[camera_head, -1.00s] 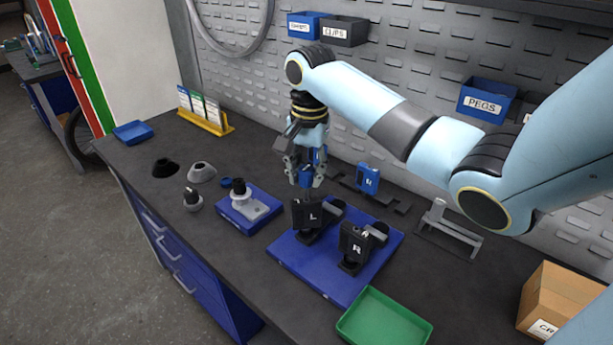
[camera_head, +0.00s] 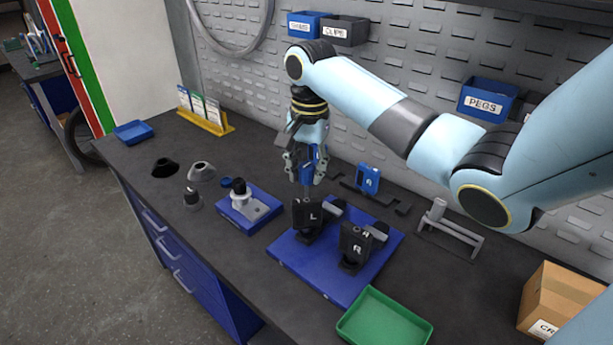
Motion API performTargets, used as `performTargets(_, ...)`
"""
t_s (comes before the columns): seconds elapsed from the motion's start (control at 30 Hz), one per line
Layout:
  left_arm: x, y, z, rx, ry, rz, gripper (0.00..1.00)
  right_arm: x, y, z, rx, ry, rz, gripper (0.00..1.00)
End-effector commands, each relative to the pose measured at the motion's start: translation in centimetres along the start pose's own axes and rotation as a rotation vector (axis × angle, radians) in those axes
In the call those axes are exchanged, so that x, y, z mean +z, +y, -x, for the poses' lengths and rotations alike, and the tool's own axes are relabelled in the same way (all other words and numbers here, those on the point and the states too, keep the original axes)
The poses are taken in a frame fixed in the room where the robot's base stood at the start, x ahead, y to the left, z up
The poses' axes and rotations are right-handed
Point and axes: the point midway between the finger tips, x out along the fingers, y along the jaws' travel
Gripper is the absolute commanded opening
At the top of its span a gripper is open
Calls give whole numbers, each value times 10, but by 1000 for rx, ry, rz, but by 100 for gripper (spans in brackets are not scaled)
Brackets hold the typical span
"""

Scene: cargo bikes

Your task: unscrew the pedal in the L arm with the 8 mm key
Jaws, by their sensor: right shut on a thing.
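My right gripper (camera_head: 305,170) is shut on a blue-handled tool (camera_head: 308,153), seemingly the 8 mm key; its size mark is not readable. The gripper points down just above the black block marked L (camera_head: 307,217), the L arm. The tool's lower end is near the top of that block; I cannot tell whether it touches or sits in the pedal. A matching black block marked R (camera_head: 354,246) stands to its right. Both stand on a blue board (camera_head: 316,283). The pedal thread is too small to make out. My left gripper is out of view.
Another blue tool (camera_head: 367,179) stands in a dark rack behind the board. A green tray (camera_head: 384,322) lies in front, with a cardboard box (camera_head: 560,300) at right. A blue tray with a grey part (camera_head: 235,217) and several small cones lie left. A metal stand (camera_head: 447,232) is right.

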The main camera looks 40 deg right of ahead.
Motion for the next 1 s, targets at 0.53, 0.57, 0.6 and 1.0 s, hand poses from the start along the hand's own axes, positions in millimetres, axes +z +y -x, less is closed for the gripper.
performTargets(0.53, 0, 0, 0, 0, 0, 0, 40, -2, 0, 1, -1, -18, 628, 0)
performTargets(0.57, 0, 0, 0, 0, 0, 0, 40, -2, 0, 1, -2, -20, 674, 0)
performTargets(0.6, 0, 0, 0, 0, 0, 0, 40, -2, 0, 1, -1, -22, 742, 0)
performTargets(1.0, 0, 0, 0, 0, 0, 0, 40, -2, -1, 1, 0, -37, 1187, 0)
